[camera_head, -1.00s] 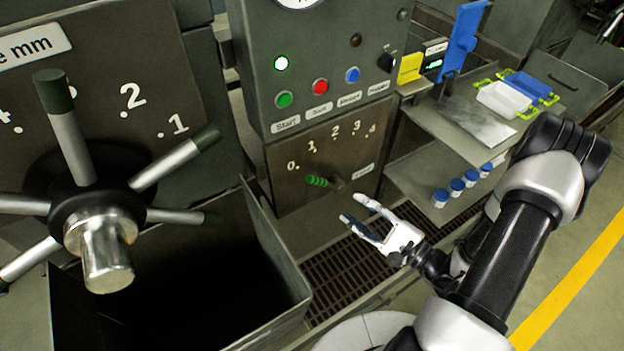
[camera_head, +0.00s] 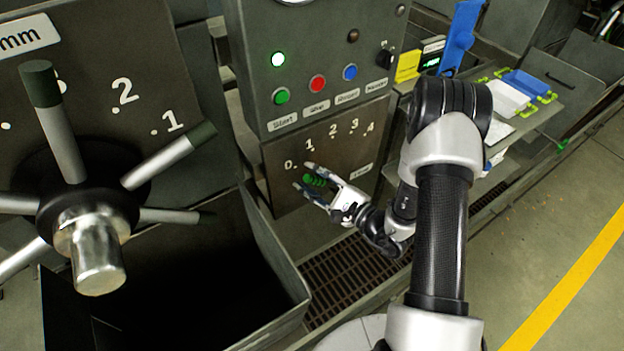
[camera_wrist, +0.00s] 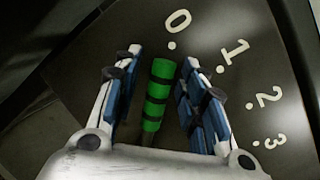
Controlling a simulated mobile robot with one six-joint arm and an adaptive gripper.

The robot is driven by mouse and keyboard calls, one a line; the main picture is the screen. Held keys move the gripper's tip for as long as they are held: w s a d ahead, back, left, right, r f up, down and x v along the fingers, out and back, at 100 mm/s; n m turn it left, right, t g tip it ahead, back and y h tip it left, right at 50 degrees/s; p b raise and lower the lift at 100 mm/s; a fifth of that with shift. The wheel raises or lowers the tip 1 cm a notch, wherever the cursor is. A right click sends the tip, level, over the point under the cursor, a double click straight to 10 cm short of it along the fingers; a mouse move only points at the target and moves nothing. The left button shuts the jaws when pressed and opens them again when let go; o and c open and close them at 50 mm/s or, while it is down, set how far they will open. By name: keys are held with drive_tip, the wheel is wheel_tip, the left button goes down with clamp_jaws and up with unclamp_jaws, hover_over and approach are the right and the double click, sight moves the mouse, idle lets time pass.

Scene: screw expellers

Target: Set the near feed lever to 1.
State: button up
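The near feed lever has a green ribbed handle (camera_head: 315,180) on the dark dial plate (camera_head: 283,200) marked 0 to 4. In the wrist view the green handle (camera_wrist: 157,95) points toward the 0 mark (camera_wrist: 176,21), and the 1 mark (camera_wrist: 235,51) lies to its right. My gripper (camera_head: 302,176) is at the lever with its fingers on either side of the handle. In the wrist view my gripper (camera_wrist: 160,70) is open, with visible gaps between both fingers and the handle. The lever's pivot is mostly hidden behind my gripper.
Above the plate is a panel with green (camera_head: 281,96), red (camera_head: 318,84) and blue (camera_head: 350,72) buttons. A large spoked handwheel (camera_head: 88,215) and an open dark bin (camera_head: 262,250) stand to the left. A shelf with trays (camera_head: 507,98) is at the right.

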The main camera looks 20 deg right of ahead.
drive_tip(key=shift+c, duration=0.2)
clamp_jaws()
idle(0.6)
